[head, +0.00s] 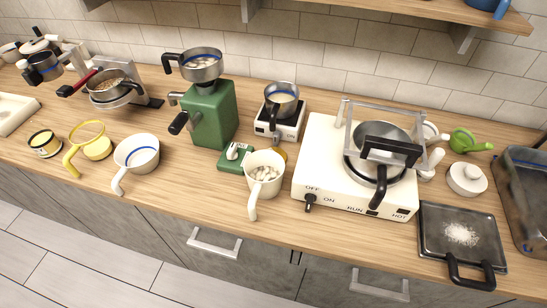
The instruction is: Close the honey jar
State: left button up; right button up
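I cannot pick out a honey jar for certain. A small round yellow-topped container (42,139) with a dark band stands at the left of the counter; whether it is the jar, and whether it has a lid on, I cannot tell. A yellow-handled ring (87,131) stands to its right, with a round yellow piece (98,149) beside it. Neither of my grippers is in view.
The wooden counter (200,195) is crowded. A green grinder-like machine (213,115), white cups (137,153), a white hot plate (325,150) with a pot, and a dark tray (462,238) with white powder stand along it. The front strip left of the hot plate is mostly clear.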

aim_at(39, 137)
jog(key=j+z, duration=0.1)
jog(key=z, duration=0.3)
jog(key=j+z, duration=0.15)
jog(key=z, duration=0.3)
jog(key=j+z, duration=0.2)
jog(key=j, duration=0.35)
jog(key=k+j+z, duration=0.1)
jog(key=j+z, duration=0.15)
jog(key=j, duration=0.25)
jog(key=k+j+z, duration=0.2)
jog(key=j, duration=0.8)
jog(key=j+u, duration=0.1)
jog(key=u, duration=0.3)
jog(key=j+u, duration=0.1)
jog(key=u, duration=0.35)
jog(key=j+u, duration=0.1)
jog(key=u, duration=0.3)
jog(key=j+u, duration=0.1)
jog(key=u, duration=0.3)
jog(key=j+u, duration=0.15)
jog(key=u, duration=0.7)
jog(key=k+j, duration=0.25)
jog(key=k, duration=0.15)
jog(key=z, duration=1.75)
